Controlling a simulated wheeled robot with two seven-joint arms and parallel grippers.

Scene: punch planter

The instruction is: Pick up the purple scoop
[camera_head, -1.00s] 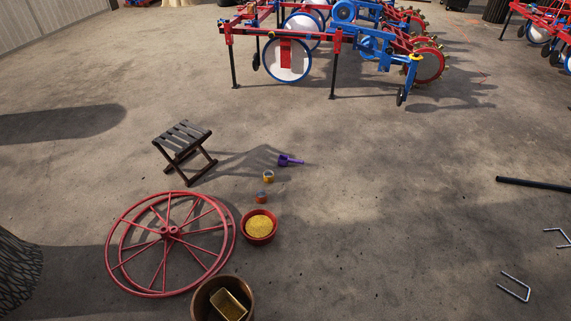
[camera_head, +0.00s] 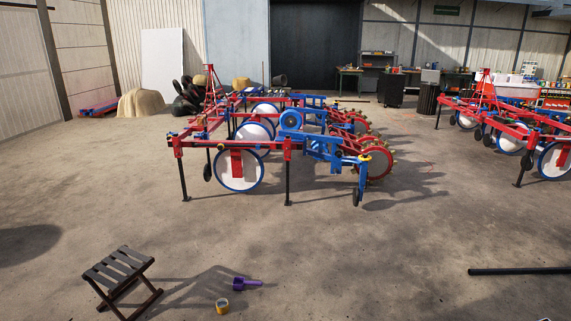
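The purple scoop (camera_head: 246,283) lies on the concrete floor near the bottom of the head view, right of the folding stool. Its cup end is at the left and its handle points right.
A dark folding stool (camera_head: 118,277) stands left of the scoop. A yellow roll-like object (camera_head: 222,306) sits just in front of it. A red and blue planter machine (camera_head: 270,150) stands beyond. A black bar (camera_head: 519,271) lies at right. Floor between scoop and bar is clear.

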